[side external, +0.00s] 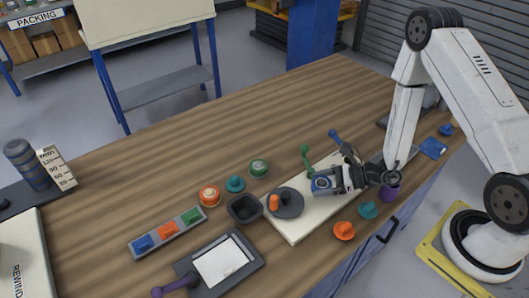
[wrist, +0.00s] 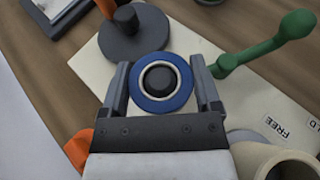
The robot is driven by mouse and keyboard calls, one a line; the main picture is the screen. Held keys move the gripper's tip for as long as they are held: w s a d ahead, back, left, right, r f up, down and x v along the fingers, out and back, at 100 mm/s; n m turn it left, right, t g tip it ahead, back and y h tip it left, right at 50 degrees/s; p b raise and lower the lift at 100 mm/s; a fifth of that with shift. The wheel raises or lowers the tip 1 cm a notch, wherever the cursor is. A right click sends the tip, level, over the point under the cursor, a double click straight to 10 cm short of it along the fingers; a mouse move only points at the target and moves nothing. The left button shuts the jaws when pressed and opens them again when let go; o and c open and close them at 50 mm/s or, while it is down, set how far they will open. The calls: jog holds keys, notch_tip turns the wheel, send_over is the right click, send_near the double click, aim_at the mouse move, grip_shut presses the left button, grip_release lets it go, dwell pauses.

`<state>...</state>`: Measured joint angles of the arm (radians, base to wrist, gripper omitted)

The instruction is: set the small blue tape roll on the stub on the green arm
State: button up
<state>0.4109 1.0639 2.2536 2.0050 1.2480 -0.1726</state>
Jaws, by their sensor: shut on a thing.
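The small blue tape roll (wrist: 137,91) has a white inner ring and a dark centre; I cannot tell what fills that centre. My gripper (wrist: 161,69) is shut on the roll, with one finger on each side. In the side view my gripper (side external: 333,181) holds the blue roll (side external: 321,186) over the cream board (side external: 300,228). I cannot tell its height above the board. The green arm (side external: 306,160) stands on the board behind the roll; in the wrist view the green arm (wrist: 257,50) is to the right, apart from the roll. Its stub is not clear.
A grey disc (side external: 291,210) with an orange part lies on the board's left. A blue arm (side external: 335,135) stands behind my gripper. Orange (side external: 344,230), teal (side external: 368,210) and purple (side external: 388,194) pieces sit nearby. A black bin (side external: 244,209) stands left.

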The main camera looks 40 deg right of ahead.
jog(key=o, duration=1)
jog(key=shift+o, duration=0.2)
jog(key=shift+v, duration=3.9)
jog(key=shift+a+r, duration=0.1)
